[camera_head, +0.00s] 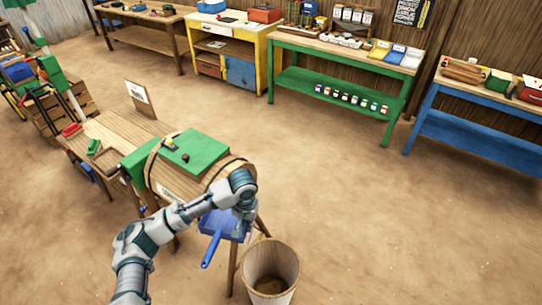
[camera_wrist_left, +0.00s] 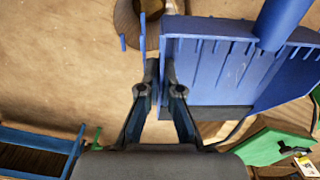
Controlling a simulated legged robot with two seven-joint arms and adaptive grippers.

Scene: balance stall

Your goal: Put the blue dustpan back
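The blue dustpan (camera_head: 223,226) is in front of the wooden barrel's near end, with its handle pointing down and left in the head view. My left gripper (camera_head: 240,222) is at its right edge. In the left wrist view the dustpan (camera_wrist_left: 210,75) fills the upper right, ribs facing the camera. The fingers of my left gripper (camera_wrist_left: 159,68) are close together at its left side wall and look shut on it. Thin blue pieces (camera_wrist_left: 143,45) stand just left of the fingertips; I cannot tell what they belong to. My right gripper is not in view.
The barrel (camera_head: 180,182) carries a green top (camera_head: 195,153) with small items. A round wooden bin (camera_head: 271,262) stands on the floor just right of the dustpan. A wooden table (camera_head: 115,130) is behind left. Green (camera_head: 345,50) and blue (camera_head: 470,135) benches line the back; the middle floor is clear.

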